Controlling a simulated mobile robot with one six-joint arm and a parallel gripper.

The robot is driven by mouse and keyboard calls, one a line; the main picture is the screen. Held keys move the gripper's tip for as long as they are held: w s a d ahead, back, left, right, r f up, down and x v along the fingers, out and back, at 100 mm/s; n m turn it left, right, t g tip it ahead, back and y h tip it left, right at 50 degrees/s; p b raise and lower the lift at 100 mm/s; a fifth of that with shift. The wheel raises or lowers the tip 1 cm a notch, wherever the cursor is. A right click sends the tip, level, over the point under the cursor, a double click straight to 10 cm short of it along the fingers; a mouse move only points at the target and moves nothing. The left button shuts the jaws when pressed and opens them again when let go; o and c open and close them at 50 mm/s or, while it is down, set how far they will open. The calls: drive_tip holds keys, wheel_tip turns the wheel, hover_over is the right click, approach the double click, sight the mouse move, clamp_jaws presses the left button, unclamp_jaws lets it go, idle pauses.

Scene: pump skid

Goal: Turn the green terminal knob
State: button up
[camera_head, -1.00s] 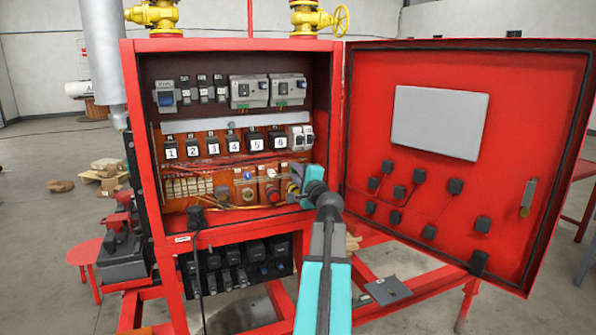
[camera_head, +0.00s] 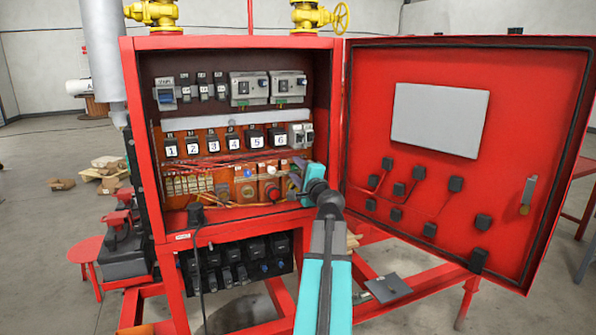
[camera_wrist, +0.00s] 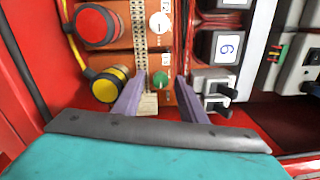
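The small green terminal knob (camera_wrist: 160,80) shows in the wrist view on the orange panel, below a white round knob (camera_wrist: 159,23). My gripper (camera_wrist: 162,84) is open, with one purple finger to each side of the green knob in that view. I see no contact, and the gap in depth between fingertips and knob is hard to judge. In the head view my gripper (camera_head: 289,187) reaches into the lower right of the red cabinet (camera_head: 325,120), and the green knob is hidden behind it.
In the wrist view a red button (camera_wrist: 97,25) and a yellow button (camera_wrist: 106,86) are left of the fingers. A grey and black switch block (camera_wrist: 214,85) sits close on the right. The open red cabinet door (camera_head: 530,90) stands right of my arm.

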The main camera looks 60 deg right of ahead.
drive_tip(key=b+v, duration=0.9)
drive_tip(key=v, duration=0.4)
drive_tip(key=shift+s+a, duration=0.15)
idle(0.5)
drive_tip(key=shift+a+b, duration=0.1)
drive_tip(key=shift+b, duration=0.25)
drive_tip(key=shift+s, duration=0.15)
idle(0.3)
